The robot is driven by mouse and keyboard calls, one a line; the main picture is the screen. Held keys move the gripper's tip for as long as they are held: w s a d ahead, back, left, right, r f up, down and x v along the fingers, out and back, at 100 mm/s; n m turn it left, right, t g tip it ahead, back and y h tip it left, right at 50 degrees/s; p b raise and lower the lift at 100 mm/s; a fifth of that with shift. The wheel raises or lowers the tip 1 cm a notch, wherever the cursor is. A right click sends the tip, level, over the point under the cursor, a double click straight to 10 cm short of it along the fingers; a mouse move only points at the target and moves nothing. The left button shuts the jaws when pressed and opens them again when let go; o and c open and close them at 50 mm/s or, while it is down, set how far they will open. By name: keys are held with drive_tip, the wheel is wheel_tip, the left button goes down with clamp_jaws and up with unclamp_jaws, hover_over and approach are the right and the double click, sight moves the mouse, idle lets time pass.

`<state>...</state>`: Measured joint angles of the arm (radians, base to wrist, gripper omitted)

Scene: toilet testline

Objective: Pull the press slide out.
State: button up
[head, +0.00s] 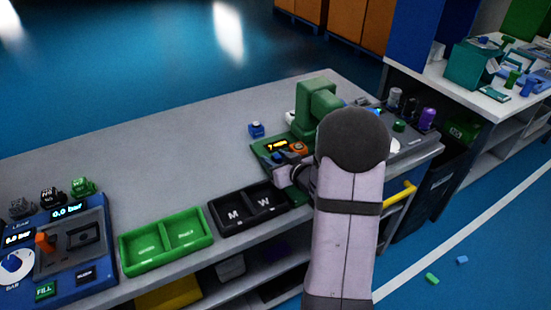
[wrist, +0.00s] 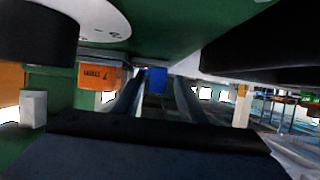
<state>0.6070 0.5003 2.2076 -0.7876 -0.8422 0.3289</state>
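The green press (head: 318,105) stands on the bench near its right end. Its green base carries a lit display (head: 277,146) and an orange knob (head: 298,148). My gripper (head: 272,162) is low at the front left of this base, partly hidden by my arm. In the wrist view two dark fingers (wrist: 158,100) reach forward with a gap between them, under green press parts. I cannot make out the press slide for certain or see contact with it. A blue block (wrist: 156,80) shows beyond the fingertips, and an orange part (wrist: 100,75) is at their left.
A black tray (head: 248,208) marked M and W and a green two-part tray (head: 165,240) lie to the left. A blue console (head: 60,250) is farther left. The bench's back middle is clear.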

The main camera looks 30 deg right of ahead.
drive_tip(key=v, duration=0.5)
drive_tip(key=shift+s+r, duration=0.15)
drive_tip(key=shift+s, duration=0.1)
drive_tip(key=shift+v, duration=0.9)
drive_tip(key=shift+r, duration=0.1)
wheel_tip(320, 180, up, 7)
drive_tip(key=p, duration=0.7)
